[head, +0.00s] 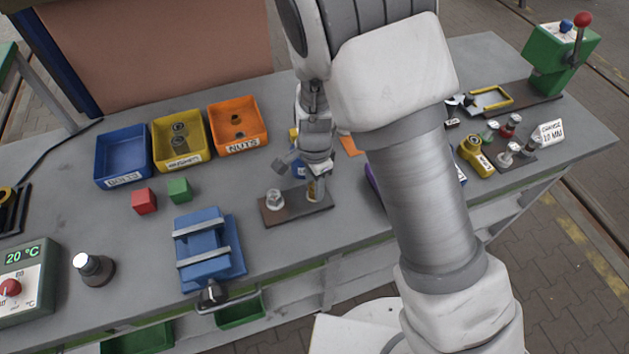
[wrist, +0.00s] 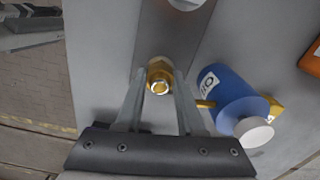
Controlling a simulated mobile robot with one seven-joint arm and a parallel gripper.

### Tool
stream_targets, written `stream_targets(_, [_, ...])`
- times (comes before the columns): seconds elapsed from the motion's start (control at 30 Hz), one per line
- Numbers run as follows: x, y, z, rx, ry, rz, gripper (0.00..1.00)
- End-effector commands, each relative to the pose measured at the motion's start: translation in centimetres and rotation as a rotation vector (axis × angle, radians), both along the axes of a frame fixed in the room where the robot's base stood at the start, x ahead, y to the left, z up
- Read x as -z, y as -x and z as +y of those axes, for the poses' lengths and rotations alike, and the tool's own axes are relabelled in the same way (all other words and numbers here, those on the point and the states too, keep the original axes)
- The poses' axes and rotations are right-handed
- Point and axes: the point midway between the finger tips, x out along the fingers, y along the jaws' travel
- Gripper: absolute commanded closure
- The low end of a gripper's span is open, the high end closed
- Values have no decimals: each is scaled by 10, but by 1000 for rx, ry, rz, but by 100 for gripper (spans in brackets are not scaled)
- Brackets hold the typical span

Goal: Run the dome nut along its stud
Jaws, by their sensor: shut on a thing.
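The brass-coloured dome nut (wrist: 160,69) is between my fingertips in the wrist view, with a pale round centre facing the camera. My gripper (wrist: 160,88) is shut on it. In the head view my gripper (head: 317,178) points down at the right end of a brown plate (head: 292,212), where a little brass (head: 312,192) shows low at the fingers. The stud is hidden under the nut and fingers, so I cannot tell how far along it the nut sits. A silver nut or fitting (head: 274,199) stands on the plate's left end.
A blue bottle (wrist: 229,92) with a white cap stands close to the right finger in the wrist view. A blue clamp or vise (head: 205,245) is left of the plate. Bins labelled bolts (head: 105,178), bushes (head: 160,140) and nuts (head: 258,116) stand behind.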

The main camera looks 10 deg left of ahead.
Motion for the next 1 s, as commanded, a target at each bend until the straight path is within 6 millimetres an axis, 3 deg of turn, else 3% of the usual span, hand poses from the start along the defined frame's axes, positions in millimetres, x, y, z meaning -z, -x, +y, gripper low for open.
stream_targets(0.4, [-4, -2, 2, 216, -4, -6, 100])
stream_targets(1.0, [-4, -3, 2, 255, -7, -7, 100])
